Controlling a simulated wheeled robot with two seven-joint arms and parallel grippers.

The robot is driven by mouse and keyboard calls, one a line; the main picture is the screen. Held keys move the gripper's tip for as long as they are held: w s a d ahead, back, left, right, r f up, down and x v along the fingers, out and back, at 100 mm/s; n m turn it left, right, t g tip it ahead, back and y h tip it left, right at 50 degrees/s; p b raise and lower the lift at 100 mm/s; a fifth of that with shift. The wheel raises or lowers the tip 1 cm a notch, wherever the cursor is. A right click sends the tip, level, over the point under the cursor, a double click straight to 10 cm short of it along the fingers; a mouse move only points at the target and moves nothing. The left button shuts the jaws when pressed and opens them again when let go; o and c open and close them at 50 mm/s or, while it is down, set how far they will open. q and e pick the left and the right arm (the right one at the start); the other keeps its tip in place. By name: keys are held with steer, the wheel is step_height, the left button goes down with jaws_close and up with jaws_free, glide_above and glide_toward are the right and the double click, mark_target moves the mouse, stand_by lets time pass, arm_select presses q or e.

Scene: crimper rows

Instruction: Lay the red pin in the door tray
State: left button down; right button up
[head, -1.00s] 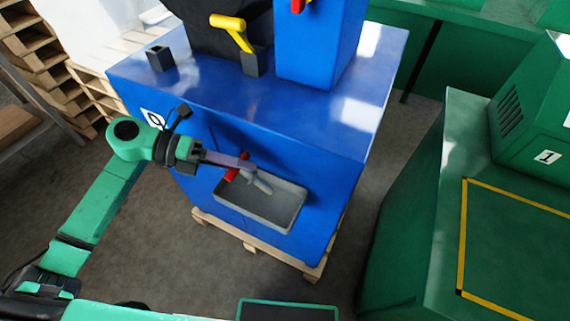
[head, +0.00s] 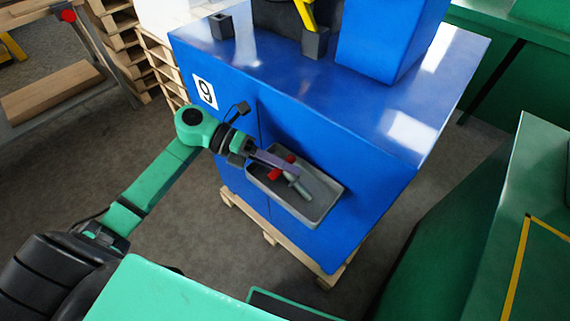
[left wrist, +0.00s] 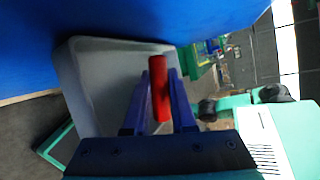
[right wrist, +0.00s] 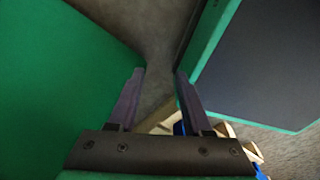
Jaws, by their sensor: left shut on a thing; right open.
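My left gripper (head: 284,168) is shut on the red pin (left wrist: 159,88); in the left wrist view the pin stands out between its two fingers. In the head view the red pin (head: 274,175) shows on both sides of the fingers, over the grey door tray (head: 325,212) on the blue machine's front. In the left wrist view the tray (left wrist: 85,75) lies behind and left of the pin. I cannot tell whether the pin touches the tray. A grey piece beside the fingertips is unclear. My right gripper (right wrist: 160,75) is open and empty.
The blue machine (head: 390,200) stands on a wooden pallet (head: 270,237) and bears a white number label (head: 205,92). A green bench (head: 490,240) stands at the right. Grey floor (head: 170,255) is free in front of the machine.

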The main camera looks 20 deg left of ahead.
arm_select(q)
steer(key=c, duration=0.7)
jaws_free()
steer(key=shift+o, duration=0.2)
steer(key=b+v, duration=0.2)
steer(key=v, duration=1.2)
steer(key=shift+a+r+b, duration=0.15)
steer(key=shift+a+b, duration=0.1)
steer(key=shift+b, duration=0.1)
